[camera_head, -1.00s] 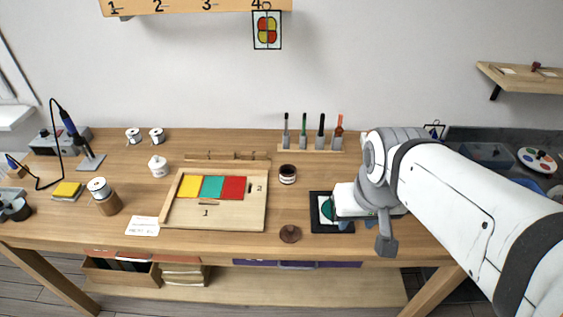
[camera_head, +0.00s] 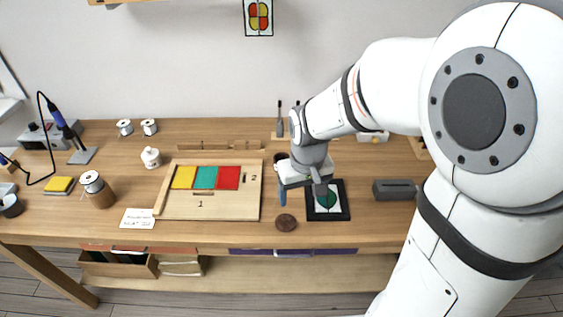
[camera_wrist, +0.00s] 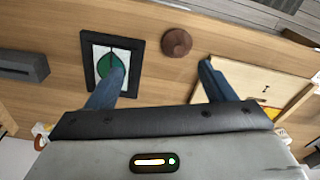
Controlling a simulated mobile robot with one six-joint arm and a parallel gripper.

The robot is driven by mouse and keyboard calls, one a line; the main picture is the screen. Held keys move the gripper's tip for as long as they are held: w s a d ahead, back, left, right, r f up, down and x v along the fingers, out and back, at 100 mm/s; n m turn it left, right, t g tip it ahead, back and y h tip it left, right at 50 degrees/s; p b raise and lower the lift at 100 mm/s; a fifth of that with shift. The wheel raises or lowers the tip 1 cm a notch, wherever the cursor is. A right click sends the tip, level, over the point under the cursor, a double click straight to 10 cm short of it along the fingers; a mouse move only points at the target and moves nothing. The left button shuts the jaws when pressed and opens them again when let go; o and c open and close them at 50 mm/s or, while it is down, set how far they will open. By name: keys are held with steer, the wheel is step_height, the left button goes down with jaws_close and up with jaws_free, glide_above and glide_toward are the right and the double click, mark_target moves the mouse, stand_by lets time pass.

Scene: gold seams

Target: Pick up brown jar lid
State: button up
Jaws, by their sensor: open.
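The brown jar lid (camera_head: 286,222) is a round, dark disc with a small knob, lying near the front edge of the wooden table. In the wrist view the lid (camera_wrist: 176,42) lies beyond the fingertips, a little right of the middle. My gripper (camera_head: 300,192) is above the table, behind the lid and apart from it. In the wrist view its two blue fingers (camera_wrist: 163,72) are spread with nothing between them. The left finger overlaps the framed green picture.
The black-framed leaf picture (camera_head: 314,214) lies right of the lid. A wooden board (camera_head: 212,212) with yellow, teal and red panes lies to the left. A dark grey block (camera_head: 394,190) sits farther right. A dark jar (camera_head: 279,158) is partly hidden behind my gripper.

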steer(key=n, duration=0.1)
glide_above(285, 217)
steer(key=shift+g, duration=0.4)
step_height(285, 217, down, 5)
steer(key=shift+d+r, duration=0.15)
steer(key=shift+f, duration=0.35)
step_height(285, 217, down, 8)
steer(key=shift+r+p, duration=0.25)
steer(key=shift+p, duration=0.25)
steer(key=c, duration=1.1)
